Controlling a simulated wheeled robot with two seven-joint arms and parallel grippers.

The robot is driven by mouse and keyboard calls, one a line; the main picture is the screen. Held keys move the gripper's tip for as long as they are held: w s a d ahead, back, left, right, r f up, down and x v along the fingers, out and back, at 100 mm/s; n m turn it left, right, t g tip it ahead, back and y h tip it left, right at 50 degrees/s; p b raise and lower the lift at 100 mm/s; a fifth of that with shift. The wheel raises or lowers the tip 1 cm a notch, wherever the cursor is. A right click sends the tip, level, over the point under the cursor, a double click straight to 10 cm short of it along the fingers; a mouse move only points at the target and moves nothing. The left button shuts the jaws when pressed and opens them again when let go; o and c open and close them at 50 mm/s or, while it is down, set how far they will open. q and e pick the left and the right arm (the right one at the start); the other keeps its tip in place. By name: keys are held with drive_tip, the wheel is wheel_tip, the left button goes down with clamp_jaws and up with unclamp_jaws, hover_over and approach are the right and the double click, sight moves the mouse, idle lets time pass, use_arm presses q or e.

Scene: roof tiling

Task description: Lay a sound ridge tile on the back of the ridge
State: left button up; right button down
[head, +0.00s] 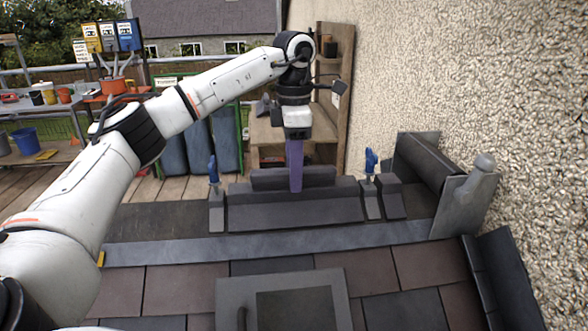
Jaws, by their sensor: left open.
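My left gripper (295,180) comes down from above on a white and black wrist, with its purple fingers pointing at the dark tiles. It is open; seen edge-on, one finger hides the other. A dark grey tile piece (262,180) stands behind the fingers, and they hide its middle. A longer dark grey tile piece (270,213) lies in front of it, along the far side of the roof. I cannot tell whether the fingers touch either piece, nor whether the pieces are sound. A dark angled ridge tile (428,158) sits at the right by the wall. My right gripper is out of view.
Two blue-handled tools (213,172) (371,163) stand either side of the long piece. A grey finial piece (470,198) stands at right, near the pebbled wall (480,80). A grey strip (290,245) crosses above the slates (180,290). A roof window (235,291) lies in front.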

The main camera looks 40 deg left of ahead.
use_arm(q)
wheel_tip(320, 180, up, 12)
idle(0.6)
idle(0.5)
